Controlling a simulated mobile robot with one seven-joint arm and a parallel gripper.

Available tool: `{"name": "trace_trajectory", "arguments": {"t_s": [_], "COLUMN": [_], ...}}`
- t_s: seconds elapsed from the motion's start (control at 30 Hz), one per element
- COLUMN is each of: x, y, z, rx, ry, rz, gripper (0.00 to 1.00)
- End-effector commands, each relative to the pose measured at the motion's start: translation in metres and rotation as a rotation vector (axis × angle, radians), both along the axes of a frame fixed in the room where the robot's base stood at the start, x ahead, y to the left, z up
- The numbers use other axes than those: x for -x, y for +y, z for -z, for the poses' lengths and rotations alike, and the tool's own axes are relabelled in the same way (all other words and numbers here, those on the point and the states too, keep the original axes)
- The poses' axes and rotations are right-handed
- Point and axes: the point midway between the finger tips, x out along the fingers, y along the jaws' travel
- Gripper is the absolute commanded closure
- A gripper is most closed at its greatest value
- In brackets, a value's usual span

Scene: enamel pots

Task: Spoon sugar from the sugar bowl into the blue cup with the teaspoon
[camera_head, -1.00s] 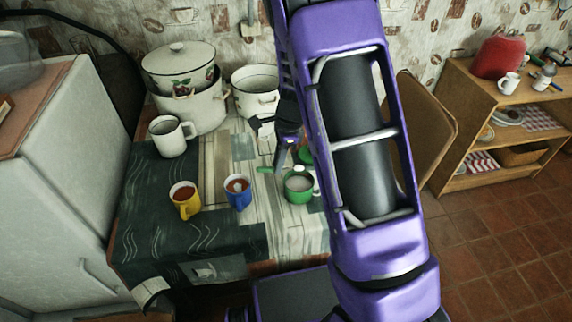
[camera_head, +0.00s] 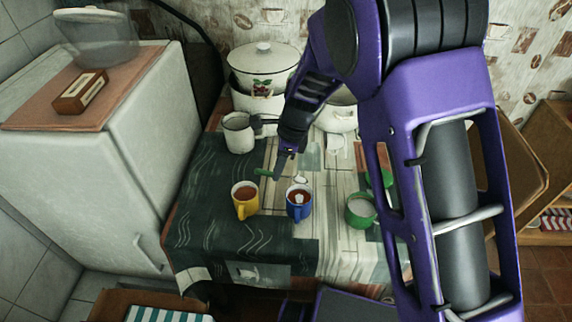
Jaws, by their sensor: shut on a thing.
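The blue cup (camera_head: 299,208) stands upright on the table with brown liquid and a pale patch in it. The green sugar bowl (camera_head: 361,214) stands open to its right, with white sugar inside. My gripper (camera_head: 281,165) is shut on the teaspoon (camera_head: 265,173), whose green handle end points left. The spoon's bowl end appears as a small pale spot by the blue cup's far rim; I cannot tell its height above the cup or how much sugar it carries. My arm covers part of the table's right side.
A yellow cup (camera_head: 245,203) with brown liquid stands just left of the blue cup. A white mug (camera_head: 238,132) and white pots (camera_head: 263,62) stand behind. A green lid (camera_head: 380,178) lies behind the sugar bowl, close to my arm. The table's front is clear.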

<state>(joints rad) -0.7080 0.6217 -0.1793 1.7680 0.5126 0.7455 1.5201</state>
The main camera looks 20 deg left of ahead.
Motion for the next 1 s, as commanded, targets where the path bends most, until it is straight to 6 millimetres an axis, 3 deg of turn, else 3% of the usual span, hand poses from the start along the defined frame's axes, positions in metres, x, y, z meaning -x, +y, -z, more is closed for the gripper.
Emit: {"name": "trace_trajectory", "arguments": {"t_s": [0.17,0.63,1.0], "x": [-0.001,-0.007,-0.009], "y": [-0.004,-0.027,-0.033], "z": [0.014,0.012,0.009], "rx": [-0.054,-0.401,-0.528], "ry": [0.014,0.095,0.123], "rz": [0.007,0.012,0.006], "gripper": [1.0,1.0,1.0]}}
